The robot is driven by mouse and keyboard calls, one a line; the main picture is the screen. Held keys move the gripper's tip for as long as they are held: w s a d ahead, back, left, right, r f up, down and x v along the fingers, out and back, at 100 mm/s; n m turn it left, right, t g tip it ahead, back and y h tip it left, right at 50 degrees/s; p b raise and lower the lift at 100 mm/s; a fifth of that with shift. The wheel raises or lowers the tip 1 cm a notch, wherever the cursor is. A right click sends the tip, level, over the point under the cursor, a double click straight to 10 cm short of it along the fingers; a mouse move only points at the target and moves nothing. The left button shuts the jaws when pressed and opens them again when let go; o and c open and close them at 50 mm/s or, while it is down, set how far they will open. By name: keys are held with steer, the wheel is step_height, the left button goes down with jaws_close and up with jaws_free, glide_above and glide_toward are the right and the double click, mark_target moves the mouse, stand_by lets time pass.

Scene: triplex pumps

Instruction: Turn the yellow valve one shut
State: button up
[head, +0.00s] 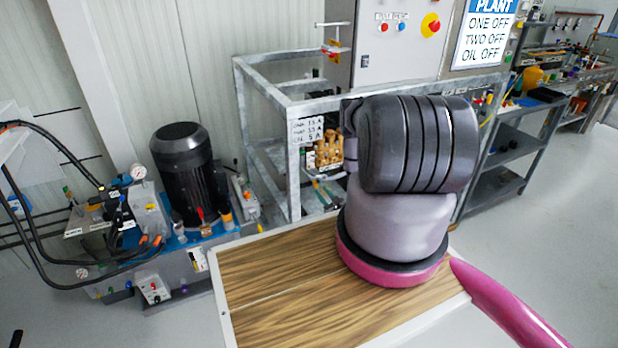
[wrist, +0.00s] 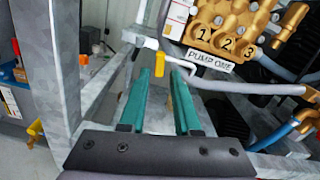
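In the wrist view a small yellow handle (wrist: 160,64) hangs from a pale pipe, below and left of the brass pump block (wrist: 225,25) marked 1, 2, 3 and labelled PUMP ONE. My gripper (wrist: 162,76) has two teal fingers, apart, with nothing held between them. The yellow handle appears between the fingertips in the picture; I cannot tell how far ahead it is or whether they touch. No label on the handle is readable.
Grey metal frame posts (wrist: 62,75) stand close left of my fingers. A grey hose and a blue hose (wrist: 275,135) lie to the right. A sign (head: 487,35) reads ONE OFF, TWO OFF, OIL OFF.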

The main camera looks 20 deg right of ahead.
mark_target(315, 184)
steer(key=w, duration=1)
steer(key=shift+a, duration=0.2)
jaws_close()
